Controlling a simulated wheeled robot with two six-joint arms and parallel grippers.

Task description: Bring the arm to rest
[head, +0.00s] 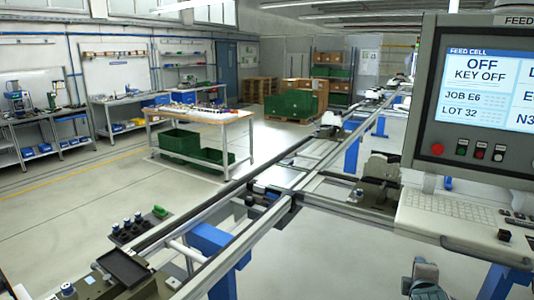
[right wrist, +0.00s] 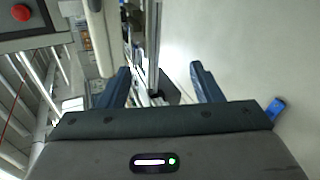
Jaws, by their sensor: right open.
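My right gripper (right wrist: 160,80) shows in the right wrist view with its two dark blue fingers spread apart. The space between the fingers holds nothing; a rail and the floor show beyond it. In the head view a grey part of my right arm shows at the bottom edge, right of the middle, over the floor and below the keyboard shelf. My left gripper and left arm do not show in the head view.
The conveyor line (head: 222,196) runs diagonally through the view. A control panel (head: 480,110) reading "OFF, KEY OFF" stands at right above a keyboard (head: 455,215). A workbench (head: 201,118) with green crates (head: 180,142) stands beyond. Open floor lies at left.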

